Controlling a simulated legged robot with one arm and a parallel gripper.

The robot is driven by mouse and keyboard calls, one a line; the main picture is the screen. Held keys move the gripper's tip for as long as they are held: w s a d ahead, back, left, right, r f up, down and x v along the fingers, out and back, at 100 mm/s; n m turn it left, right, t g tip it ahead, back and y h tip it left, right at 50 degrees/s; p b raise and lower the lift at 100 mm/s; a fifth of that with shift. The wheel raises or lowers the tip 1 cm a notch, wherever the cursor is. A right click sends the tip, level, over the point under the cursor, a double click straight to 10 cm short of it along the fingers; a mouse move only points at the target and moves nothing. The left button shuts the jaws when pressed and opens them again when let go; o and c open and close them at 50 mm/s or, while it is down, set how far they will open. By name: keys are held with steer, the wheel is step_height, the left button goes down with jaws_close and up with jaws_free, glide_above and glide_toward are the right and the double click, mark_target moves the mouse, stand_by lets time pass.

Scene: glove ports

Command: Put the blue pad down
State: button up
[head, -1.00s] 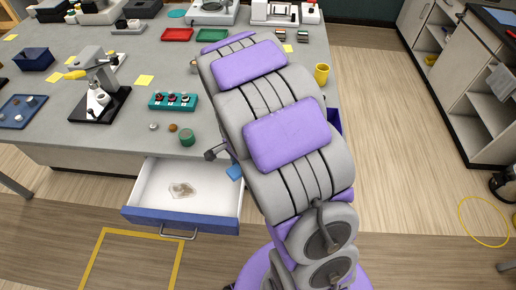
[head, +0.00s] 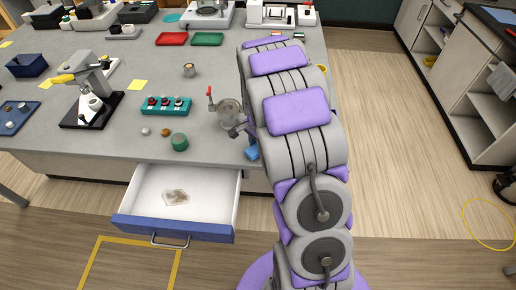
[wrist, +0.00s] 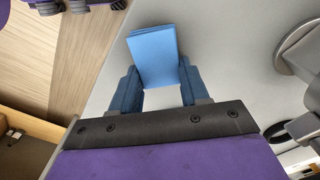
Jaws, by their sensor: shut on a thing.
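The blue pad (wrist: 153,55) is a light blue flat block held between the two dark blue fingers of my gripper (wrist: 158,88) in the wrist view. In the head view the blue pad (head: 252,153) shows at the table's front edge, left of my arm. My gripper (head: 243,131) is partly hidden there by my arm. The grey table top (wrist: 215,30) lies behind the pad in the wrist view. I cannot tell whether the pad touches it.
An open white drawer (head: 205,183) with a small clear item (head: 175,197) juts out front left. A green jar (head: 179,142), a teal block (head: 166,106) and a round metal device with a red-tipped handle (head: 228,108) stand on the table. A microscope (head: 88,100) stands farther left.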

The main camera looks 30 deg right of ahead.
steer(key=shift+a+f, duration=0.15)
steer(key=shift+f, duration=0.3)
steer(key=shift+a+r, duration=0.15)
steer(key=shift+a, duration=0.55)
steer(key=o, duration=0.8)
steer(key=shift+d, duration=0.1)
steer(key=o, duration=0.3)
steer(key=shift+d, duration=0.4)
steer(key=shift+a, duration=0.1)
